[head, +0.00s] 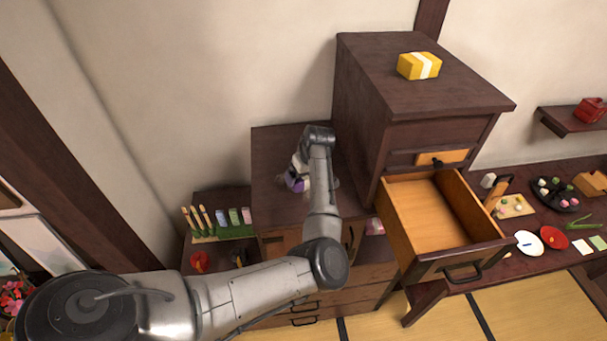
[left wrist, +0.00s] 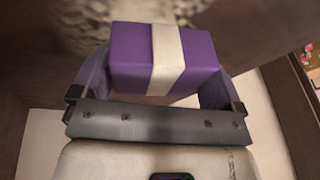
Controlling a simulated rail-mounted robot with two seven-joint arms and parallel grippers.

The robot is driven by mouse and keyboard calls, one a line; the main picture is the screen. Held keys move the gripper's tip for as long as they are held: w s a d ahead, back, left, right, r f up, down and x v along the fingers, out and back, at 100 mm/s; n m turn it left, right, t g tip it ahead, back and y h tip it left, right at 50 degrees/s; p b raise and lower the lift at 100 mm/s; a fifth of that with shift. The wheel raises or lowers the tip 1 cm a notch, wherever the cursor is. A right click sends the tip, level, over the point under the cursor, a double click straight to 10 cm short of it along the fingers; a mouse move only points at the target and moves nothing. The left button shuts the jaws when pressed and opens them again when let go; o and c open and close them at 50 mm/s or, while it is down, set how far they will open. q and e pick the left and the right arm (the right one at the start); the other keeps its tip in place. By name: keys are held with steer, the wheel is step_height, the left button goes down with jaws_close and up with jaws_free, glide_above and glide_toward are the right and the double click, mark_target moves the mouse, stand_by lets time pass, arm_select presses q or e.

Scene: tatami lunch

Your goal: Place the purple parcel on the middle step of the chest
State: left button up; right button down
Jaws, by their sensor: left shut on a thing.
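The purple parcel (left wrist: 190,62) with a white band is between the two fingers of my left gripper (left wrist: 157,90) in the left wrist view. The gripper is shut on it. In the head view the parcel (head: 296,184) is a small purple patch, mostly hidden by my left gripper (head: 300,170) and wrist. It is over the middle step (head: 270,150) of the dark wood stepped chest. I cannot tell whether the parcel touches that step. My right gripper is not in view.
A yellow parcel (head: 419,66) with a white band sits on the top step (head: 370,60). A drawer (head: 432,215) is pulled open to the right. The low step (head: 215,197) at left holds skewers and coloured sweets. A side table with dishes (head: 527,243) stands at right.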

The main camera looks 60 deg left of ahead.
arm_select(q)
steer(key=o, duration=0.6)
steer(key=b+v, duration=0.1)
steer(key=v, duration=0.9)
steer(key=shift+r, duration=0.1)
steer(key=shift+v, duration=1)
